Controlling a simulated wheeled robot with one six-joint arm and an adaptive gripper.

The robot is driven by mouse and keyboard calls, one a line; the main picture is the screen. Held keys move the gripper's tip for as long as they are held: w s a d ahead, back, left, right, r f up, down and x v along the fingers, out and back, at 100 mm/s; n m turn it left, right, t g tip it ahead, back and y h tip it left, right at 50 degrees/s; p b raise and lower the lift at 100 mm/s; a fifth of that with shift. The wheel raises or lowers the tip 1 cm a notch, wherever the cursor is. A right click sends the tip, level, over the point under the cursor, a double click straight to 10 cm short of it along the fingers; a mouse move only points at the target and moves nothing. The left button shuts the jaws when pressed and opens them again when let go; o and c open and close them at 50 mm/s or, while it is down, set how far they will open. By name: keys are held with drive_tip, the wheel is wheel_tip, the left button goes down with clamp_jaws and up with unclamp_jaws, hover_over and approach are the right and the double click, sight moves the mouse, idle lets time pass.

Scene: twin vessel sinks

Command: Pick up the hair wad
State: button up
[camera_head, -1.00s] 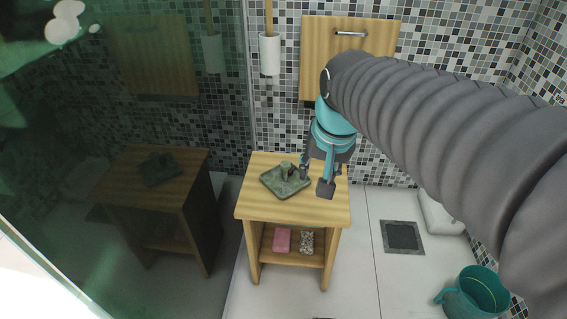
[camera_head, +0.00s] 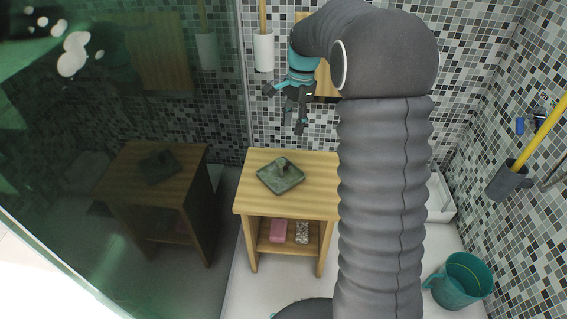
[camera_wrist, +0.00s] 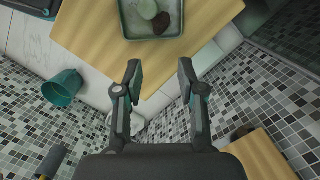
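A green square tray (camera_head: 294,183) lies on the wooden stand. In the wrist view the tray (camera_wrist: 180,32) is at the top edge, partly cut off. A small dark brown lump (camera_wrist: 162,22), which looks like the hair wad, lies in it beside a pale green rounded piece (camera_wrist: 148,8). In the head view I cannot separate the lump clearly from the upright piece (camera_head: 283,165) in the tray. My gripper (camera_head: 284,110) is raised above and behind the stand, near the tiled wall. In the wrist view my gripper (camera_wrist: 160,82) is open, with nothing between its fingers.
The wooden stand (camera_head: 310,200) has a lower shelf with a pink item (camera_head: 278,231) and a patterned item (camera_head: 302,232). A glass partition (camera_head: 120,200) is on the left. A teal bucket (camera_head: 458,280) and a wall holder (camera_head: 508,180) with a yellow handle are on the right.

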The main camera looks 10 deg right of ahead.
drive_tip(key=f, duration=0.5)
drive_tip(key=a+f, duration=0.1)
drive_tip(key=f, duration=0.2)
drive_tip(key=shift+s+a+f+b, duration=0.1)
drive_tip(key=shift+s+b, duration=0.15)
drive_tip(key=shift+b, duration=0.15)
drive_tip(key=shift+s+a+f, duration=0.1)
drive_tip(key=shift+a+f, duration=0.1)
drive_tip(key=shift+f, duration=0.65)
drive_tip(key=shift+s+a+f, duration=0.1)
drive_tip(key=shift+a+f, duration=0.15)
drive_tip(key=shift+f, duration=0.6)
drive_tip(key=shift+s+a+f, duration=0.1)
drive_tip(key=shift+a+f, duration=0.1)
drive_tip(key=shift+f, duration=0.65)
drive_tip(key=c, duration=0.3)
